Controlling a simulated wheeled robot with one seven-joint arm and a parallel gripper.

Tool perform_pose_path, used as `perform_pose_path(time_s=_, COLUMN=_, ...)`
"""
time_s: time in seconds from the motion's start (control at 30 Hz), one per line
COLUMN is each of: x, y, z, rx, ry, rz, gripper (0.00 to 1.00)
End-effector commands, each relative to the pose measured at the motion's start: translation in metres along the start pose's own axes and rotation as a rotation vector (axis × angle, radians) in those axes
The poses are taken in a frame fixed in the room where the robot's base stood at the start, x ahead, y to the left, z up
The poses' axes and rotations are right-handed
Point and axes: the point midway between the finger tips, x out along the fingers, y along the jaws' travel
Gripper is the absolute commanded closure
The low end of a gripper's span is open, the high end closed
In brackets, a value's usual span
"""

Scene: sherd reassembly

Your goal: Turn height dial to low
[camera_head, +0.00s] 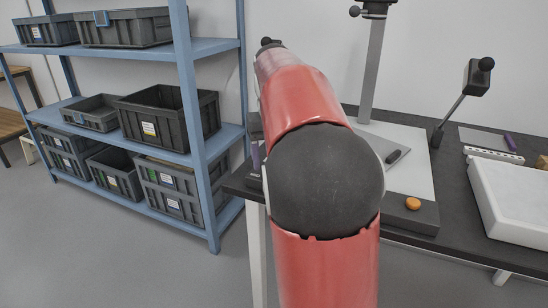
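A stand has a white base board (415,180), a grey upright column (372,70) and a dark carriage at the top edge of the picture. A dark knob (355,11) sticks out left of the carriage. A round orange knob (412,203) sits on the dark front strip (426,220) of the base. No label or setting can be read, so I cannot tell which is the height dial. My red arm with its black joint rises through the middle and hides the left part of the base. My gripper is not in view.
A lamp (478,78) on a thin arm stands right of the column. A white tray (510,205), a pale ruler-like strip (493,154) and a purple pen-like thing (510,142) lie on the dark table (450,240). A blue shelf (210,150) with several grey crates stands left.

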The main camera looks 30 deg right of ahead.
Motion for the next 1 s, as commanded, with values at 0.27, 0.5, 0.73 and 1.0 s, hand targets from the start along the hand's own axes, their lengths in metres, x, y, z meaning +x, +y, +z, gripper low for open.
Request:
perform_pose_path(time_s=0.27, x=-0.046, y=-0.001, z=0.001, rx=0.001, ry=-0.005, rz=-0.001, gripper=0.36)
perform_pose_path(time_s=0.5, x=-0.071, y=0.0, z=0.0, rx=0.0, ry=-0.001, rz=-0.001, gripper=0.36)
perform_pose_path(time_s=0.73, x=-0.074, y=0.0, z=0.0, rx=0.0, ry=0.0, rz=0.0, gripper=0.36)
perform_pose_path(time_s=1.0, x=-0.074, y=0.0, z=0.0, rx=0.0, ry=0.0, rz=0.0, gripper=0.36)
